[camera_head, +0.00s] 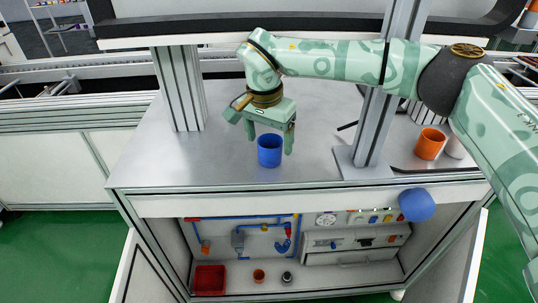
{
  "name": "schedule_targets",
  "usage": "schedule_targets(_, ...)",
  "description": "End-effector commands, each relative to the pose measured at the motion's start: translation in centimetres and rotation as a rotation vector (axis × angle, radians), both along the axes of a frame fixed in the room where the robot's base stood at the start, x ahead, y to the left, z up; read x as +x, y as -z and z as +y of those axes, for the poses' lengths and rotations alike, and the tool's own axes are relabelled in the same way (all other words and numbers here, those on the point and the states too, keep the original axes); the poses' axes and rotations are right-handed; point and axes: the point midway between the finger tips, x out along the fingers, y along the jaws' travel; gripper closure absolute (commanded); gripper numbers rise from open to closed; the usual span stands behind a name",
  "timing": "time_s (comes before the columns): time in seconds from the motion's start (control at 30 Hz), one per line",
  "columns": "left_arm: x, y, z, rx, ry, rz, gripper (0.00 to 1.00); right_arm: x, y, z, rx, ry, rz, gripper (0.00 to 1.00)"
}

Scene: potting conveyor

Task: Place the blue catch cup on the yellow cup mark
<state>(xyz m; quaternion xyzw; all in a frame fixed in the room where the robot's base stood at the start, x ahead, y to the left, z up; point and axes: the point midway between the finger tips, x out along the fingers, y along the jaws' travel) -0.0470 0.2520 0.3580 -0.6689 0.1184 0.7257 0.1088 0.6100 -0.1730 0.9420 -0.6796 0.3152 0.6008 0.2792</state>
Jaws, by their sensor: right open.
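The blue catch cup (269,151) stands upright on the grey metal worktop (217,160), left of the aluminium post. My right gripper (270,142) points down over it from above. Its fingers are open, one to each side of the cup's upper part, with a gap visible at the sides. I cannot make out the yellow cup mark on the visible worktop. My left gripper is not in view.
An aluminium post (379,110) rises from the worktop right of the cup. An orange pot (430,143) and a white cup (454,147) stand farther right. A rounded blue object (417,205) shows at the front edge. Clear worktop lies left of the cup.

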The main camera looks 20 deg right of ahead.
Motion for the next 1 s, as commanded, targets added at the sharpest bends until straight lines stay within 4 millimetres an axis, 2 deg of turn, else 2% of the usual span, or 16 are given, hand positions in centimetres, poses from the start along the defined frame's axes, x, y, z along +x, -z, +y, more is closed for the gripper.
schedule_targets(0.03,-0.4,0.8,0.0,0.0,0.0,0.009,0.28,0.0,1.6,-0.2,0.001,0.0,0.007,0.22)
schedule_targets(0.17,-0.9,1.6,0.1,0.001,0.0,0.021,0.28,0.1,3.7,-0.4,0.0,0.0,0.006,0.22)
schedule_targets(0.4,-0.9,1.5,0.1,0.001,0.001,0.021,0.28,0.1,3.7,-0.4,0.0,0.0,0.0,0.22)
schedule_targets(0.43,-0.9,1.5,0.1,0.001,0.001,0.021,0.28,0.1,3.7,-0.4,0.0,0.0,0.0,0.25)
schedule_targets(0.6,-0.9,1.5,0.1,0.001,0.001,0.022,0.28,0.1,3.7,-0.4,0.0,0.0,0.001,0.7)
schedule_targets(1.0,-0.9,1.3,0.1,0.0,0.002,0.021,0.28,0.0,3.6,-0.4,0.0,0.0,0.001,0.7)
